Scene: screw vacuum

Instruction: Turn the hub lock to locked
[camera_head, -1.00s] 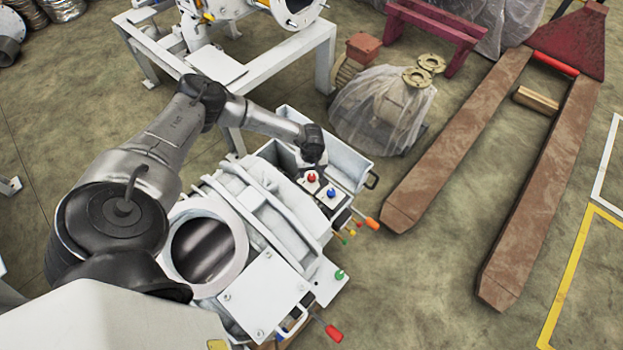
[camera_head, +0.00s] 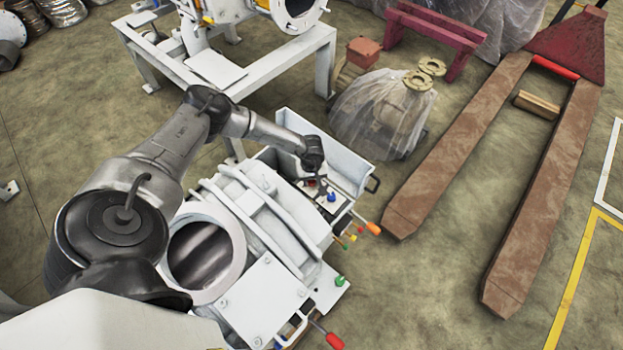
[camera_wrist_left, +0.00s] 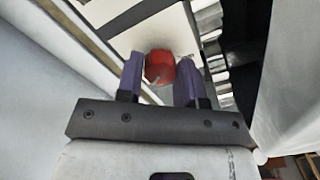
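A red knob (camera_head: 311,183) sits on a white panel of the white machine (camera_head: 262,285), with a blue knob (camera_head: 331,196) beside it. I cannot tell for sure which part is the hub lock or its setting. My left gripper (camera_head: 317,182) is at the red knob and partly hides it in the head view. In the left wrist view the red knob (camera_wrist_left: 158,66) lies between the two purple fingers of the open left gripper (camera_wrist_left: 160,72), with a visible gap at the right finger. My right gripper is in neither view.
A white open box (camera_head: 349,166) stands behind the knobs. An orange-tipped lever (camera_head: 373,228), a green knob (camera_head: 340,281) and a red handle (camera_head: 335,340) stick out at the machine's right side. A rusty pallet jack (camera_head: 463,145) stands right, with clear floor between.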

